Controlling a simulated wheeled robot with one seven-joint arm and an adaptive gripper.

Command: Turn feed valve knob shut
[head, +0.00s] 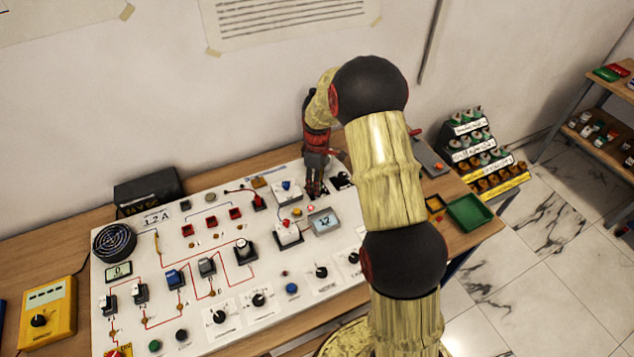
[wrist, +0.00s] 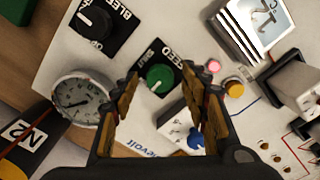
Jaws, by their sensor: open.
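The feed valve knob (wrist: 158,77) is green and round, on a black plate lettered FEED and SHUT in the wrist view. A pale mark shows on the knob, but its exact direction is too small to tell. My gripper (wrist: 160,74) is open, with one finger on each side of the knob in this view. I cannot tell whether the fingertips touch it, and nothing is held. In the head view my gripper (head: 315,188) is over the back right of the white panel (head: 205,270) and hides the feed knob.
A black bleed knob (wrist: 97,20) on its own plate is left of the feed knob. A round gauge (wrist: 80,98) sits near the left finger. A pink lamp (wrist: 213,66), an orange button (wrist: 234,88) and a blue knob (wrist: 196,139) lie to the right.

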